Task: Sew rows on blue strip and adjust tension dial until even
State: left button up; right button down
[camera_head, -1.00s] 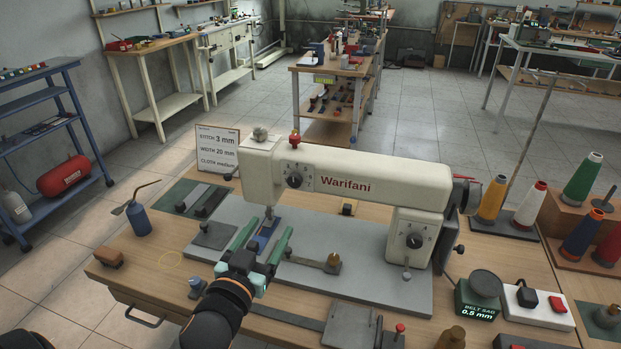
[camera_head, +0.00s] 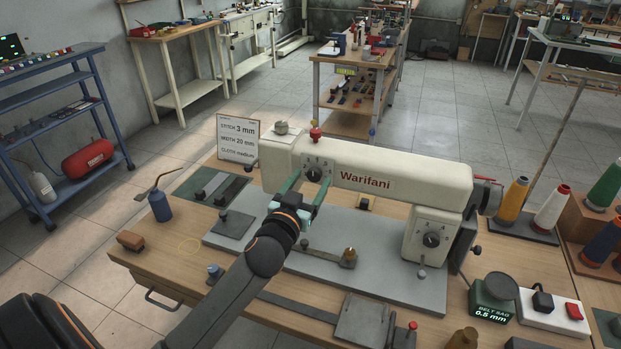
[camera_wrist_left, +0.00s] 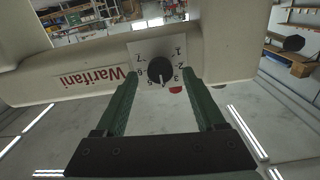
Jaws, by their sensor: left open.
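A cream sewing machine (camera_head: 395,182) marked Warifani stands on a grey plate. Its black tension dial (camera_head: 313,174) is on the front of the head; it also shows in the left wrist view (camera_wrist_left: 160,70) on a pale numbered plate. My left gripper (camera_head: 307,186) is open, with green fingers raised at the dial. In the wrist view the fingertips (camera_wrist_left: 160,80) lie on either side of the knob, with a gap visible; I cannot tell contact. The blue strip is not visible now; my arm and gripper cover the area under the head. My right gripper is not in view.
A sign (camera_head: 238,139) reads stitch 3 mm, width 20 mm, cloth medium. A second dial (camera_head: 431,240) is on the machine's right column. A green box (camera_head: 492,303) reads belt sag 0.5 mm. Thread cones (camera_head: 514,203) stand at right; a blue oil can (camera_head: 160,205) is at left.

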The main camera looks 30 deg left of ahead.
pick_arm(q)
jog(key=shift+w+a, duration=0.1)
jog(key=shift+w, duration=0.35)
jog(key=shift+c, duration=0.2)
grip_shut()
